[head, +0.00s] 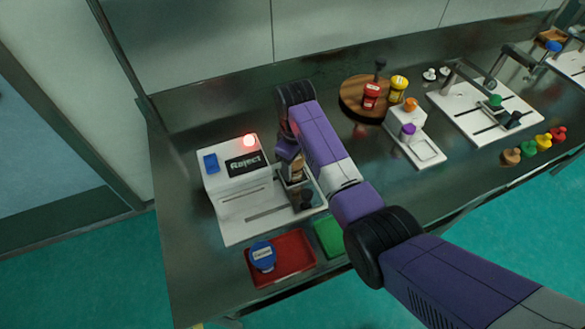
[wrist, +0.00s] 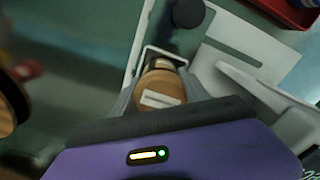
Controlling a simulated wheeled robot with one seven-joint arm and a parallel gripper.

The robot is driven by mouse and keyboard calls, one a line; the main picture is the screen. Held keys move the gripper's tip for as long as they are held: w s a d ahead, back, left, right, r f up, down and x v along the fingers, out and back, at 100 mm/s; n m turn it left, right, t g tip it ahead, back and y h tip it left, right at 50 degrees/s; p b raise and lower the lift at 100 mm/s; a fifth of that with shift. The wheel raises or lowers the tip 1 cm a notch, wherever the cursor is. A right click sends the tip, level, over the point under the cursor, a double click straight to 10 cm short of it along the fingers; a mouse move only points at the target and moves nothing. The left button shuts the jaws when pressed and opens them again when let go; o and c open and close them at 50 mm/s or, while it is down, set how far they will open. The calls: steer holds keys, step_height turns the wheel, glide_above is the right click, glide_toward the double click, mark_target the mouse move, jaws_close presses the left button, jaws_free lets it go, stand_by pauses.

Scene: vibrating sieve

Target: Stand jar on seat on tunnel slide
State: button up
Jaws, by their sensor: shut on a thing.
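My gripper (head: 293,165) is beside the white sieve machine (head: 232,210), over the right side of its base. It is shut on a jar with a tan, wood-like lid (head: 297,172); the jar's lid also shows in the wrist view (wrist: 162,88) between the fingers. The slide (head: 309,185) with a black knob (head: 306,199) lies right under and in front of the jar. In the wrist view a thin metal frame (wrist: 150,53) stands around the jar's far side, with the black knob (wrist: 189,13) beyond. The jar's bottom is hidden, so I cannot tell whether it touches the seat.
The machine has a red lamp (head: 249,141), a "Reject" display (head: 245,163) and a blue button (head: 211,163). A red tray (head: 292,262) with a blue-lidded jar (head: 262,256) and a green tray (head: 328,237) lie in front. A round wooden board (head: 352,97) stands behind.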

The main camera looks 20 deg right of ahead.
steer(key=shift+r, duration=0.1)
steer(key=o, duration=1.4)
steer(key=shift+o, duration=0.2)
step_height(320, 180, up, 12)
steer(key=shift+r+p, duration=0.1)
steer(key=shift+p, duration=0.65)
